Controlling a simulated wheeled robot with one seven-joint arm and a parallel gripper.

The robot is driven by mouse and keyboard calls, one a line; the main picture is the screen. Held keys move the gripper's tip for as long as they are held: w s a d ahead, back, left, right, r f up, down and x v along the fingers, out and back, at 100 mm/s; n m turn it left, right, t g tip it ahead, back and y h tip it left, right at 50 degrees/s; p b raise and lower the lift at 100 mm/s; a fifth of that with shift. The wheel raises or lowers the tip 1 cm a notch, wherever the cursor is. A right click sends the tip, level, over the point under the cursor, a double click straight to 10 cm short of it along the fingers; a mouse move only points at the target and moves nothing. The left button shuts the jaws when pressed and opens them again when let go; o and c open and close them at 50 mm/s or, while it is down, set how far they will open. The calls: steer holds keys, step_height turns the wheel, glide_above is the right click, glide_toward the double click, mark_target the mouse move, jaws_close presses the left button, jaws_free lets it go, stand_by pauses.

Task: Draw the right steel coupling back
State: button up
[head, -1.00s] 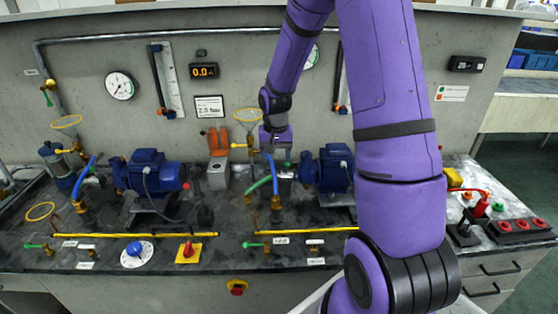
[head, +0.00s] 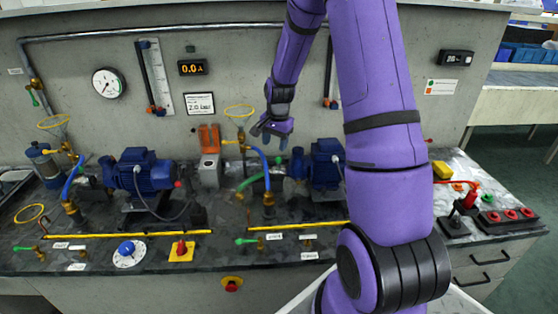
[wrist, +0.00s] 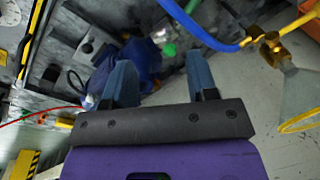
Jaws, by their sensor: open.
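My gripper (head: 274,140) is open and empty above the bench, just left of the right blue pump (head: 326,164). In the wrist view its two blue-grey fingers (wrist: 161,72) are spread apart, with nothing held between them. A small grey metal piece, apparently the right steel coupling (head: 276,181), sits low between the hose fittings and the right pump. In the wrist view, a grey part with a green piece (wrist: 169,49) shows beyond the fingertips, beside the blue pump body (wrist: 125,66). Whether the coupling is drawn back or forward I cannot tell.
A blue hose (head: 263,160) and a green hose (head: 250,181) curve just left of the coupling. A brass fitting with a yellow-rimmed funnel (head: 239,110) stands behind. The wall is close behind my gripper.

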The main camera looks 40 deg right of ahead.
steer(key=w+d+m+t, duration=0.1)
steer(key=w+d+m, duration=0.1)
steer(key=d+m, duration=0.3)
glide_toward(279, 168)
steer(key=f, duration=0.1)
steer(key=w+f, duration=0.1)
steer(key=f, duration=0.1)
steer(key=w+f, duration=0.1)
steer(key=f, duration=0.1)
jaws_close()
steer(key=shift+w+a, duration=0.1)
steer(key=shift+a, duration=0.05)
